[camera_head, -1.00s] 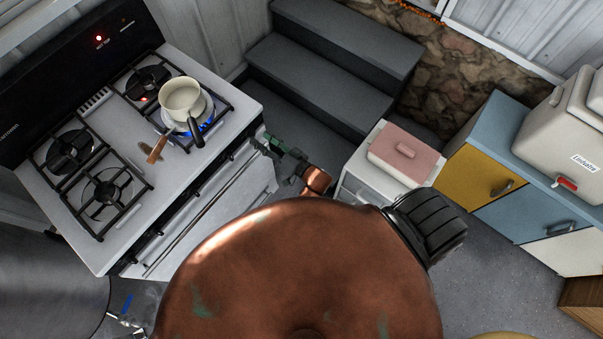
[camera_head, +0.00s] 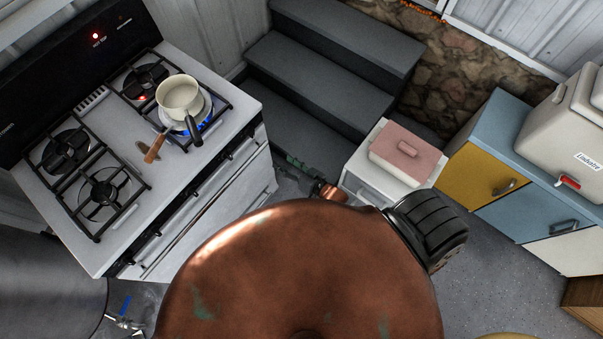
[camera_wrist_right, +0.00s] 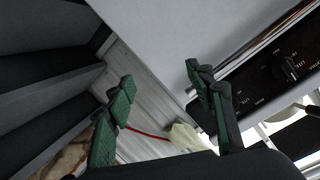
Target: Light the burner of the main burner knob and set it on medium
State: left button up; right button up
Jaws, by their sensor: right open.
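The white stove (camera_head: 205,150) stands at the left with a black front control strip. Blue flame (camera_head: 206,124) shows at its front right burner, under a cream saucepan (camera_head: 180,97). In the right wrist view, a black knob (camera_wrist_right: 288,66) with white markings around it sits on the black control strip (camera_wrist_right: 265,85). My right gripper (camera_head: 294,163) is off the stove's right front corner, partly hidden behind my copper body. In the wrist view, its green fingers (camera_wrist_right: 160,88) are spread and empty, apart from the knob. My left gripper is not in view.
Dark grey steps (camera_head: 330,65) rise behind the gripper. A white cabinet with a pink lidded box (camera_head: 408,153) stands to its right, close by. A wooden-handled utensil (camera_head: 155,148) lies by the saucepan. A large metal drum (camera_head: 45,285) is at lower left.

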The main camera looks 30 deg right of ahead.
jog(key=s+d+f+g+h+b, duration=0.1)
jog(key=s+d+f, duration=0.1)
jog(key=f, duration=0.5)
jog(key=s+d+f+g+b, duration=0.1)
jog(key=s+f, duration=0.3)
jog(key=f, duration=0.4)
jog(key=shift+s+d+n+g+h, duration=0.3)
jog(key=shift+d+n+g+h, duration=0.05)
jog(key=shift+n+g+h, duration=0.05)
dwell(0.3)
jog(key=s+d+f+n+g+h, duration=0.1)
jog(key=s+d+f+g, duration=0.2)
jog(key=s+f, duration=0.55)
jog(key=s+d+f+g+h, duration=0.1)
jog(key=s+d+f+g, duration=0.15)
jog(key=s+f, duration=0.65)
jog(key=s+f+n+g, duration=0.1)
jog(key=s+f+g, duration=0.1)
jog(key=s, duration=0.9)
jog(key=s+d+f+n+g, duration=0.1)
jog(key=s+f+g, duration=0.2)
jog(key=s, duration=0.8)
jog(key=shift+s+d+f+h, duration=0.3)
jog(key=shift+s+f, duration=0.05)
jog(key=shift+f, duration=0.3)
